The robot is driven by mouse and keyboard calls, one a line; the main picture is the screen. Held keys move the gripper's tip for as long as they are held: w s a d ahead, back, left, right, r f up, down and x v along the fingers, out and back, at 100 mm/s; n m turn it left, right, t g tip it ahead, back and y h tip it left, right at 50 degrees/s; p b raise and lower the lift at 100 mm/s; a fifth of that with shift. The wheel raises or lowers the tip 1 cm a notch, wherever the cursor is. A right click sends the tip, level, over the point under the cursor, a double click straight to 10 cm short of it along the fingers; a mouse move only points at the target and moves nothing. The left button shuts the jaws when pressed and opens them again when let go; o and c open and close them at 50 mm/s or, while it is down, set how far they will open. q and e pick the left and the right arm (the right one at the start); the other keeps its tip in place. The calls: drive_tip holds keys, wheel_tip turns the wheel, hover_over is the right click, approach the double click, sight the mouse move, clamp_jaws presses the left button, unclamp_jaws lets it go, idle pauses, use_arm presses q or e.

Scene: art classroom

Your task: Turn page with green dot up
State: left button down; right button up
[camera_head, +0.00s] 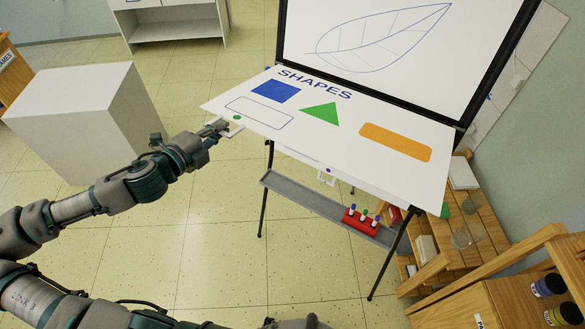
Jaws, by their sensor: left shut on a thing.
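A large white page (345,128) headed SHAPES, with a blue square, a green triangle, an orange bar and an outlined bar, sticks out nearly level from the flip chart, hinged along its far side. A green dot (237,118) is at its left corner, beside a small white tab. My left gripper (222,127) is shut on this page at the tab by the green dot; its fingertips are partly hidden by the tab.
The easel (264,205) shows a leaf drawing (385,38) behind the page. A lower tab (326,175) with a blue-purple dot hangs below. A grey tray (315,205) holds a red marker holder (360,221). A white pedestal (75,95) stands left; wooden shelves stand right.

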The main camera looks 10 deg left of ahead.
use_arm(q)
drive_tip(key=r, duration=0.3)
drive_tip(key=shift+w+d+r, duration=0.3)
drive_tip(key=shift+w+r, duration=0.05)
drive_tip(key=shift+w, duration=0.05)
drive_tip(key=shift+r, duration=0.1)
drive_tip(key=w+d+r, duration=0.1)
drive_tip(key=w+r, duration=0.2)
drive_tip(key=r, duration=0.5)
drive_tip(key=shift+w+d+r, duration=0.15)
drive_tip(key=shift+w+r, duration=0.1)
drive_tip(key=shift+w+r, duration=0.1)
idle(0.4)
drive_tip(key=w+d+r, duration=0.1)
drive_tip(key=w+r, duration=0.4)
drive_tip(key=r, duration=0.2)
drive_tip(key=shift+d+r, duration=0.3)
drive_tip(key=shift+d, duration=0.1)
idle(0.4)
